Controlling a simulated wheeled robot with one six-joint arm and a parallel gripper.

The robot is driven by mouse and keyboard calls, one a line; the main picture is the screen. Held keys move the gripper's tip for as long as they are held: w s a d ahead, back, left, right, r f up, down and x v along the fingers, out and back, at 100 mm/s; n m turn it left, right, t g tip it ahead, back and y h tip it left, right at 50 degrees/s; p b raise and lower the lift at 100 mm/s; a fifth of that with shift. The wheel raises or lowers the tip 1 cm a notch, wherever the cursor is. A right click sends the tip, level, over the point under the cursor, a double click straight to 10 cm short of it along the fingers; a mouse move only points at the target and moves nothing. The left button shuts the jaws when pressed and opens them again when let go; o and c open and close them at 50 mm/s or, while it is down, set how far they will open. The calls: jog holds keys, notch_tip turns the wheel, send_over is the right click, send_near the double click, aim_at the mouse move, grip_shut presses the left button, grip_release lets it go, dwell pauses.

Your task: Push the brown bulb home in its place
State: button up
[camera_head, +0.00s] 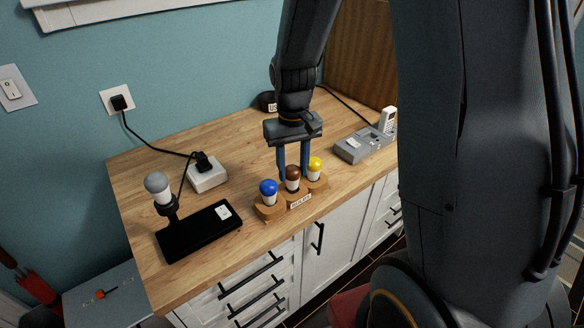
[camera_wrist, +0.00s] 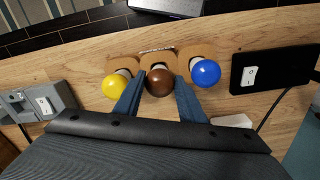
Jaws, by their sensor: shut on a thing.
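The brown bulb (camera_head: 292,173) stands in the middle of a wooden bulb holder (camera_head: 270,213), between a blue bulb (camera_head: 268,188) and a yellow bulb (camera_head: 315,164). My gripper (camera_head: 293,176) points down over the holder, with its two blue fingers on either side of the brown bulb. In the wrist view the brown bulb (camera_wrist: 159,82) sits between the fingertips, and my gripper (camera_wrist: 160,88) is shut on it. The bulb looks upright. Its lower part is largely hidden, so I cannot tell how deep it sits in the holder.
A grey device (camera_head: 362,145) lies at the right. Bare wooden counter (camera_head: 240,150) shows behind the holder.

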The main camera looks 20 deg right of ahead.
jog(key=shift+f, duration=0.5)
dwell(1.0)
jog(key=o, duration=1.2)
jog(key=c, duration=0.3)
jog(key=shift+c, duration=0.2)
jog(key=shift+r, duration=0.1)
jog(key=shift+r+p, duration=1.9)
jog(key=shift+r, duration=2.05)
jog(key=shift+f, duration=0.1)
